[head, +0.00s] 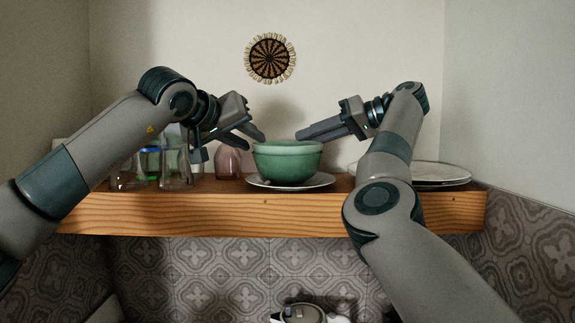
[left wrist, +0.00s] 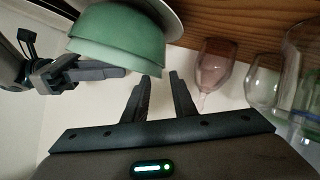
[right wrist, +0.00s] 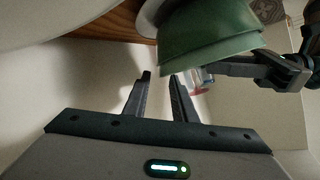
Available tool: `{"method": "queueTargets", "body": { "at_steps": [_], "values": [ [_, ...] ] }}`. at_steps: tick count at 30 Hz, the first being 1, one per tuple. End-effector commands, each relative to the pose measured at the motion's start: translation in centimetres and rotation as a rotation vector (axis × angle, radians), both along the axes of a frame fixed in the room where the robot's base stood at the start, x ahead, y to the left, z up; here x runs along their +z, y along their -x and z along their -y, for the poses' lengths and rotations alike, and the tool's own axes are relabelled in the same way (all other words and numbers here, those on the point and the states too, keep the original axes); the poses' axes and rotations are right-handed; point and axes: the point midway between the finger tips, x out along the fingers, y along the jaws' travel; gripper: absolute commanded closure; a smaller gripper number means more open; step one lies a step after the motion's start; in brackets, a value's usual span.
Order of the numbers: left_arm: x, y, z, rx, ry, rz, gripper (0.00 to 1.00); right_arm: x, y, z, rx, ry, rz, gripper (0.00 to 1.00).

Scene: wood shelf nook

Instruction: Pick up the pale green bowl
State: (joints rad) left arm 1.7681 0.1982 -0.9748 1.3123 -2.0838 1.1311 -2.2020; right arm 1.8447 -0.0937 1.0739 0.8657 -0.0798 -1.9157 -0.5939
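The pale green bowl (head: 287,147) sits nested in a darker green bowl (head: 287,167), both upright on a white plate (head: 291,184) on the shelf. The left wrist view shows the pale bowl (left wrist: 116,60) upside down, beside the fingertips; it also shows in the right wrist view (right wrist: 209,52). My left gripper (head: 254,136) is open, just left of the bowl's rim and slightly above it. My right gripper (head: 300,135) is open, above the rim's right side in the head view. Both wrist views show an empty gap between the fingers. Contact with the rim cannot be told.
A pink glass (head: 228,163) stands close left of the bowls, below my left gripper. Clear glasses (head: 175,172) stand further left. A flat plate (head: 440,174) lies on the right of the wooden shelf (head: 200,211). A woven disc (head: 270,58) hangs on the wall above.

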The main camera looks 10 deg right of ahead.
Motion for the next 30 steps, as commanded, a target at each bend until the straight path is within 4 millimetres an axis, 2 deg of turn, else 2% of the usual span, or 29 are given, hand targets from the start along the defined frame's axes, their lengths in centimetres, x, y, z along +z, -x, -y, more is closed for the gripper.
{"method": "queueTargets", "body": {
  "at_steps": [6, 16, 17, 18, 20, 30],
  "values": [
    [-0.59, -1.19, 0.88, 0.001, 0.000, -0.002, 0.76, -0.39, -0.58, -0.89, 0.001, 0.001, 0.000, 0.76],
    [-0.66, -1.35, 0.98, 0.001, -0.001, 0.000, 0.76, -0.44, -0.67, -0.98, 0.001, 0.001, 0.000, 0.76],
    [-0.66, -1.34, 0.97, 0.001, -0.001, 0.000, 0.78, -0.44, -0.67, -0.98, 0.001, 0.001, 0.000, 0.78],
    [-0.66, -1.34, 0.97, 0.001, -0.001, 0.000, 0.88, -0.44, -0.67, -0.97, 0.001, 0.001, 0.000, 0.88],
    [-0.65, -1.33, 0.97, 0.001, -0.001, 0.000, 1.00, -0.44, -0.67, -0.97, 0.000, 0.002, 0.000, 1.00],
    [-0.69, -1.33, 0.94, 0.000, -0.001, -0.001, 1.00, -0.46, -0.69, -0.84, -0.003, 0.001, 0.001, 1.00]
  ]
}}
